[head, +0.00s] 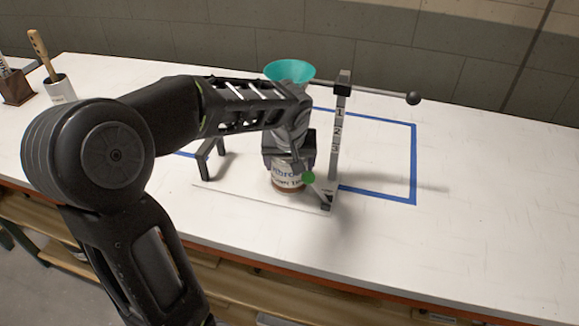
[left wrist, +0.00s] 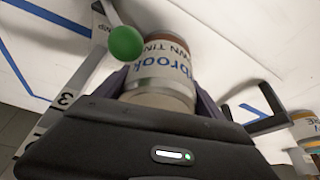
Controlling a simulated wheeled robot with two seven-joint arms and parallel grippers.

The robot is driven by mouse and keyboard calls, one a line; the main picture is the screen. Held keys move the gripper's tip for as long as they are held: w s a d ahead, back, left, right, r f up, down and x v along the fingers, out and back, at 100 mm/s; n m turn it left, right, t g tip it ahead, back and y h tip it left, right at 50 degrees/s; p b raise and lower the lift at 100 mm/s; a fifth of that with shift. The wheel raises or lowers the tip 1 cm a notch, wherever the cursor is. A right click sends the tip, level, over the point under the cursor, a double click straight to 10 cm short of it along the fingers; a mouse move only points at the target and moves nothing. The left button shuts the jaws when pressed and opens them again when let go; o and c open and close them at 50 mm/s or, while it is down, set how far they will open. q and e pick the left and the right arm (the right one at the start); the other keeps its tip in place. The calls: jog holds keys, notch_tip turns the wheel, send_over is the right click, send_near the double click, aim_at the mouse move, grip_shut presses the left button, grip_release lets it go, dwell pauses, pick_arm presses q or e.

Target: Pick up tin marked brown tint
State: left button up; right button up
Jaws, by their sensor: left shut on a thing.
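The tin marked brown tint (head: 287,178) stands under my left gripper in the middle of the table, beside an upright post. Its label, partly readable, also shows in the left wrist view (left wrist: 165,58), with "brook" and "WN TIN" visible. My left gripper (head: 288,160) comes down over the tin from above and is shut on it, with its fingers on either side. The upper part of the tin is hidden by the gripper in the head view. My right gripper does not show.
A numbered post (head: 340,135) with a black-knobbed lever (head: 413,98) stands right of the tin. A green ball (head: 308,177) on a rod is close beside it. A teal funnel (head: 289,70) is behind my wrist. Blue tape (head: 414,165) marks the table (head: 490,215), clear at right.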

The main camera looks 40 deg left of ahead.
pick_arm(q)
jog(key=c, duration=0.4)
jog(key=shift+c, duration=0.2)
jog(key=shift+r, duration=0.1)
jog(key=shift+s+r, duration=0.35)
jog(key=s+r+b, duration=0.1)
jog(key=s+r, duration=0.6)
jog(key=s, duration=0.6)
jog(key=shift+s+a+b, duration=0.15)
jog(key=shift+a+b, duration=0.25)
jog(key=shift+a, duration=0.05)
